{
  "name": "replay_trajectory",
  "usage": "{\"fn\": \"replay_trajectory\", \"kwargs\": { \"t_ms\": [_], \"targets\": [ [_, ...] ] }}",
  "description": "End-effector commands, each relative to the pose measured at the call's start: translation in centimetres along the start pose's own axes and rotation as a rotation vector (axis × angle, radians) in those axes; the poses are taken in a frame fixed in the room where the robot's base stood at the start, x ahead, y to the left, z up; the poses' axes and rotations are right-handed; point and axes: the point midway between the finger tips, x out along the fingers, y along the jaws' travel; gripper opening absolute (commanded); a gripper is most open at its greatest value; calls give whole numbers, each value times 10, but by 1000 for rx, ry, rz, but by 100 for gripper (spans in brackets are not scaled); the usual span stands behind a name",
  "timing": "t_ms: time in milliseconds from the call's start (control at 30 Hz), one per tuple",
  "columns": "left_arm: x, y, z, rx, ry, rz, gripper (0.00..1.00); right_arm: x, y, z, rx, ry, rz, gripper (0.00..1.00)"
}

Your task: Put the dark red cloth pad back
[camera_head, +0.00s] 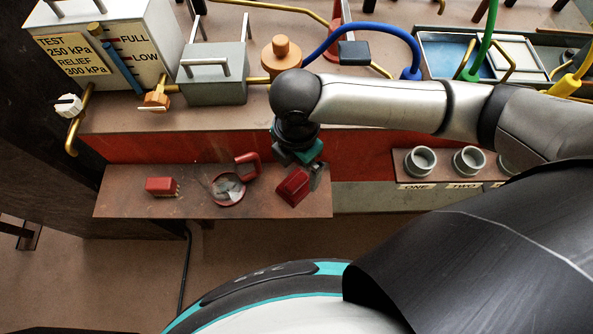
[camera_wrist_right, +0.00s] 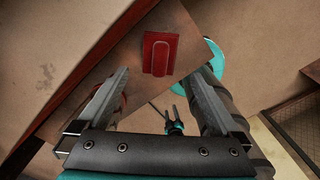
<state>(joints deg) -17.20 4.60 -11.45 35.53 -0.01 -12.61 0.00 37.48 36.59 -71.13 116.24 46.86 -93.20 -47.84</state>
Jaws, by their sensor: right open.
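The dark red cloth pad (camera_head: 293,187) lies near the right end of a brown shelf (camera_head: 120,206), turned at an angle. In the right wrist view the pad (camera_wrist_right: 153,53) is a dark red square with a raised strip, ahead of the fingertips. My right gripper (camera_head: 301,168) points down just above and behind the pad. Its fingers (camera_wrist_right: 165,72) are apart with nothing between them. A small dark gripper with teal parts, seemingly my left one (camera_wrist_right: 173,122), shows far below in the right wrist view; its jaw opening is too small to tell.
A red dish with grey scraps (camera_head: 229,190), a red handled piece (camera_head: 247,165) and a red block (camera_head: 160,187) are on the shelf left of the pad. Grey cups (camera_head: 420,160) stand on a labelled ledge at right. A bench with a grey box (camera_head: 213,80) and pipes rises behind.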

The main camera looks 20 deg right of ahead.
Motion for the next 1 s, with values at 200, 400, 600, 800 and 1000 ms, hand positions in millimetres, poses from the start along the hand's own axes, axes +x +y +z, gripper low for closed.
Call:
{"fn": "replay_trajectory", "kwargs": {
  "t_ms": [200, 400, 600, 800, 1000],
  "targets": [
    [-10, 0, -1, 0, 1, 0, 50, -35, 0, 0, 1, 1, 1, 100],
    [-12, 0, -2, 0, 1, 0, 50, -43, 0, 0, 1, -1, 0, 100],
    [-11, 0, -2, 0, 1, 0, 50, -43, 0, 0, 1, 0, 0, 100],
    [-11, 0, -2, 0, 1, 0, 50, -43, 0, 0, 1, 0, -1, 100],
    [-11, 0, -3, 0, 3, 0, 50, -42, 0, 0, 0, 0, -1, 100]
  ]
}}
